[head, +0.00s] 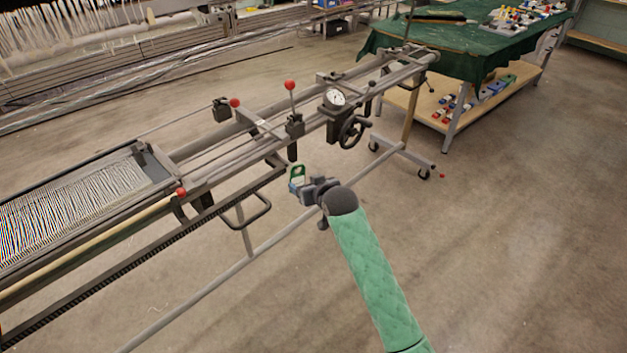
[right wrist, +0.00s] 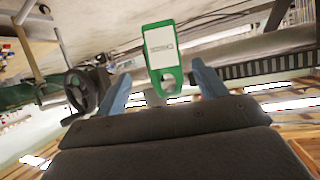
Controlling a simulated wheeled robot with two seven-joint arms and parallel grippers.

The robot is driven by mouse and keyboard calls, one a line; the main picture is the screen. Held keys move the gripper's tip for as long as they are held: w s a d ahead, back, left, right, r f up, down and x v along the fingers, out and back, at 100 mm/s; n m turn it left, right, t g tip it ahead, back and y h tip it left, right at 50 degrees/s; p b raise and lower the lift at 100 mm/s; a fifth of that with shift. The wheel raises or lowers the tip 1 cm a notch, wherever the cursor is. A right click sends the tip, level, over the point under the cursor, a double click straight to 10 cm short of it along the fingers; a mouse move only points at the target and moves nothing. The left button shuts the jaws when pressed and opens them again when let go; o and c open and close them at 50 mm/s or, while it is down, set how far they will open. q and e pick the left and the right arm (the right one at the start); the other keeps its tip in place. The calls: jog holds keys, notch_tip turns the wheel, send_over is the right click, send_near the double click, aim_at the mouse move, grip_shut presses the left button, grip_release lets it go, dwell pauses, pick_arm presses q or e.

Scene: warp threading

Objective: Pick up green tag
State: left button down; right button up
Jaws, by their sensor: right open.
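The green tag (head: 297,172) shows in the head view just beyond the tips of my right gripper (head: 297,186), near the machine's front rail. In the right wrist view the green tag (right wrist: 162,57) has a white label panel and a hole at its lower end. It lies between and slightly ahead of the two blue-grey fingers of my right gripper (right wrist: 160,84). The fingers are open, with a gap on each side of the tag. What holds the tag up is hard to make out. My left gripper is not in view.
The long grey warp-threading machine (head: 245,140) crosses the head view, with red-knobbed levers, a dial (head: 335,97) and a handwheel (head: 353,131). A green-covered table (head: 455,62) stands at the back right. The floor (head: 480,260) at the right is clear.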

aim_at(298, 177)
jog(key=shift+w+a+r+t, duration=0.15)
jog(key=shift+w+r+t, duration=0.15)
jog(key=shift+r, duration=0.15)
jog(key=shift+w+a+f, duration=0.1)
jog(key=shift+w+a, duration=0.05)
jog(key=shift+w, duration=0.15)
jog(key=shift+x, duration=0.8)
jog(key=p+x, duration=0.1)
jog(key=x, duration=0.3)
jog(key=shift+s+a+f+p, duration=0.15)
jog(key=shift+p, duration=0.15)
jog(key=shift+w+a+f, duration=0.25)
jog(key=shift+w+f, duration=0.05)
jog(key=shift+w, duration=0.2)
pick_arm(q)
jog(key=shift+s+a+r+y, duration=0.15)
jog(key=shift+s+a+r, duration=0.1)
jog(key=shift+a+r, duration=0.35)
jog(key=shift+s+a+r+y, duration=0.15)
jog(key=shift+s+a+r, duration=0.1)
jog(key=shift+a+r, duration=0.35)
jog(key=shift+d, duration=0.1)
pick_arm(e)
jog(key=shift+c, duration=0.2)
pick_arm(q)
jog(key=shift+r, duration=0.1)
pick_arm(e)
jog(key=c, duration=1.1)
